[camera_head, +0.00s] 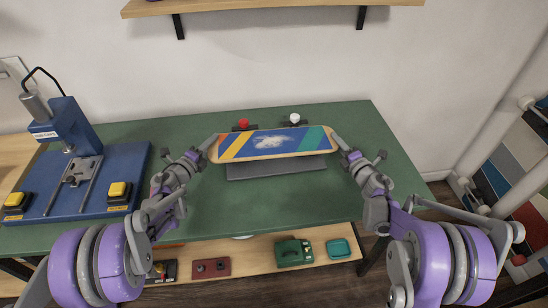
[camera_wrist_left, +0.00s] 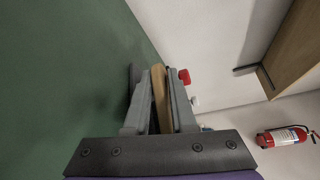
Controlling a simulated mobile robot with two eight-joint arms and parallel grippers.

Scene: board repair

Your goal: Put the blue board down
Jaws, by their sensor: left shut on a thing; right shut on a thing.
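The blue board (camera_head: 270,142) is a skateboard deck with a blue middle and orange, yellow and green stripes toward its ends. It is held across the green table, in front of and above a dark grey flat block (camera_head: 276,169). My left gripper (camera_head: 211,148) is shut on the board's left end. In the left wrist view the board's pale wooden edge (camera_wrist_left: 159,97) sits between the fingers of the left gripper (camera_wrist_left: 160,100). My right gripper (camera_head: 337,146) is shut on the board's right end. Whether the board touches the block is unclear.
A blue press (camera_head: 75,130) with yellow buttons stands at the left. A fire extinguisher (camera_wrist_left: 283,137) is on the wall.

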